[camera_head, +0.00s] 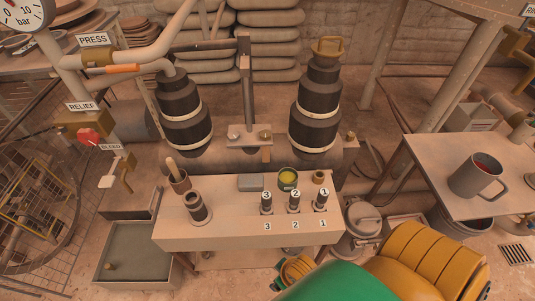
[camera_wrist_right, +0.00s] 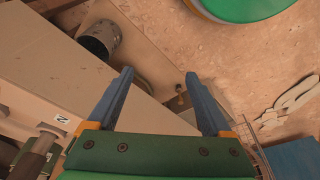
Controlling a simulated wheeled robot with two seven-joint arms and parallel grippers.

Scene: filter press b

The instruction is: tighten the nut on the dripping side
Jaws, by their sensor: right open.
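The press has two dark, banded cylinders, left (camera_head: 183,112) and right (camera_head: 317,110). Between them a flat bracket (camera_head: 250,135) carries small round fittings that look like nuts. A small brass fitting (camera_head: 350,136) sits right of the right cylinder. No drip can be made out on either side. Three dark upright tools marked 3 (camera_head: 266,201), 2 (camera_head: 294,200) and 1 (camera_head: 320,200) stand on the pale bench (camera_head: 230,235). In the right wrist view my right gripper (camera_wrist_right: 158,73) is open and empty, its blue fingers apart. My left gripper is not in view.
On the bench stand a dark cylinder (camera_head: 196,207), a pot with yellow-green contents (camera_head: 287,178) and a grey block (camera_head: 251,182). A tray (camera_head: 140,245) lies left. A mug (camera_head: 477,175) stands on the right table (camera_head: 440,155). A red knob (camera_head: 88,137) is at left.

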